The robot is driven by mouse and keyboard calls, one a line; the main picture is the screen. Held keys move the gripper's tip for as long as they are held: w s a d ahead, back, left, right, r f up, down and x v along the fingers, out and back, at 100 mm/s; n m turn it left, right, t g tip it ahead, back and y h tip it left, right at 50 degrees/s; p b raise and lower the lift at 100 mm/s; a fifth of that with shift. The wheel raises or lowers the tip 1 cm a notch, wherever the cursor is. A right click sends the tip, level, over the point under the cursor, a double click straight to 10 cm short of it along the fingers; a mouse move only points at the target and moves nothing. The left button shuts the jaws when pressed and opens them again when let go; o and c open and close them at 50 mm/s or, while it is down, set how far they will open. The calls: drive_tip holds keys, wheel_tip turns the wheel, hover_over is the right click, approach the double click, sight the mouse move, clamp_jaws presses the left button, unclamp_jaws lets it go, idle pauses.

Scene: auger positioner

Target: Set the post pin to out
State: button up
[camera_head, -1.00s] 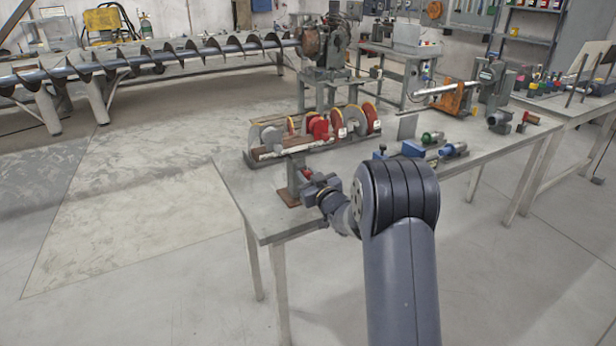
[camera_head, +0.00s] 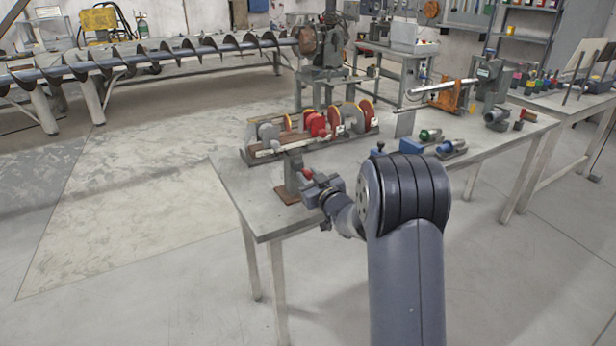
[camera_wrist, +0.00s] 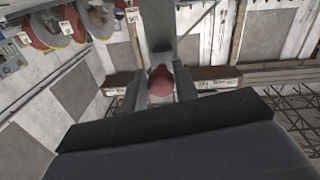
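The post (camera_head: 291,174) is a grey upright on a rust-brown base plate, at the near left end of the workbench. Its pin has a round red knob (camera_head: 307,174) on the side facing my gripper. My gripper (camera_head: 312,180) is at this knob, reaching in from the right. In the wrist view the red knob (camera_wrist: 160,82) fills the space between the two fingers, which appear closed on its sides. The grey post (camera_wrist: 160,25) stands just beyond it. The pin's shaft is hidden behind the knob.
A rack of red and grey wheels (camera_head: 315,125) lies on the workbench (camera_head: 245,195) behind the post. Blue-based parts (camera_head: 450,148) and an orange fixture (camera_head: 447,98) stand farther right. A long auger (camera_head: 150,55) runs along the back left. The floor left of the bench is clear.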

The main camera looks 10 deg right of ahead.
drive_tip(key=o, duration=0.4)
drive_tip(key=shift+r, duration=0.1)
drive_tip(key=shift+c, duration=0.2)
drive_tip(key=shift+s, duration=0.15)
drive_tip(key=v, duration=1)
drive_tip(key=shift+s, duration=0.3)
drive_tip(key=shift+d, duration=0.1)
drive_tip(key=x, duration=1.1)
drive_tip(key=shift+w, duration=0.1)
drive_tip(key=shift+w+a+p, duration=0.2)
drive_tip(key=shift+w+p, duration=0.3)
drive_tip(key=shift+w, duration=0.15)
drive_tip(key=shift+s, duration=0.1)
